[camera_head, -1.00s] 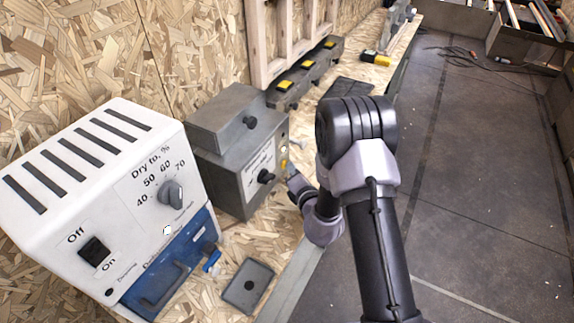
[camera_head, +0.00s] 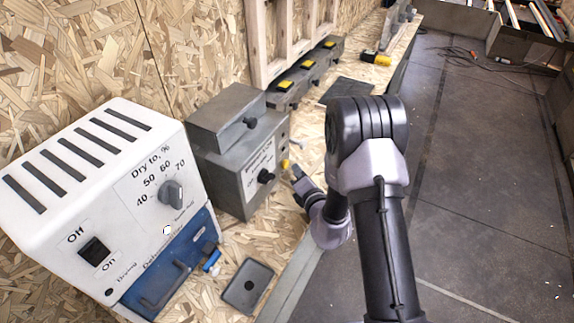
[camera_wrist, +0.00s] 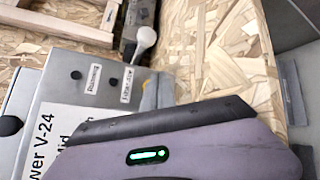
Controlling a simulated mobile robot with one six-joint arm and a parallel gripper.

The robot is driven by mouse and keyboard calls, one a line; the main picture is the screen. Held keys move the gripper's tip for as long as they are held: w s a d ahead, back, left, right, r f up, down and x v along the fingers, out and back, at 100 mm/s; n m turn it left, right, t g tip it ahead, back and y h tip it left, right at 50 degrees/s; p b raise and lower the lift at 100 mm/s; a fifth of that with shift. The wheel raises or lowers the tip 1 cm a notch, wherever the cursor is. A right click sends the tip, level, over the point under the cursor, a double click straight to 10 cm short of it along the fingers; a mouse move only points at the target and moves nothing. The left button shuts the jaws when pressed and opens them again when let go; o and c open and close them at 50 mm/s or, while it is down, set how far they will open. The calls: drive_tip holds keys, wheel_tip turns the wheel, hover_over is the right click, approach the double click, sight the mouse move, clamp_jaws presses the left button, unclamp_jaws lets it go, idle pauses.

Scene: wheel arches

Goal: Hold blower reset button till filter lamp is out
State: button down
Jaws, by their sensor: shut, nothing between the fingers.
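The blower unit (camera_head: 232,170) is a grey box with a white label and a black knob, standing on the bench. In the wrist view its face (camera_wrist: 60,70) carries a "V-24" label, a small plate that seems to read "Running", and a second plate (camera_wrist: 126,86) too blurred to read surely. Small dark round spots sit above these plates; I see no glow there. A small yellow part (camera_head: 285,164) is at the face's right edge; I cannot tell whether it is the reset button. My gripper (camera_head: 298,179) is shut and empty, just right of the face, apparently apart from it.
A white dehumidifier-like unit (camera_head: 110,185) with a dial and switch stands at the left. A grey tray (camera_head: 248,285) lies in front. Grey boxes with yellow tops (camera_head: 285,86) line the wall behind. The floor at right is open.

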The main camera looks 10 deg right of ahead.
drive_tip(key=shift+d, duration=0.1)
drive_tip(key=shift+s+d+b, duration=0.15)
drive_tip(key=shift+s+d, duration=0.6)
drive_tip(key=shift+d, duration=0.25)
drive_tip(key=shift+s+d+b, duration=0.15)
drive_tip(key=shift+s+d, duration=0.6)
drive_tip(key=shift+d, duration=0.2)
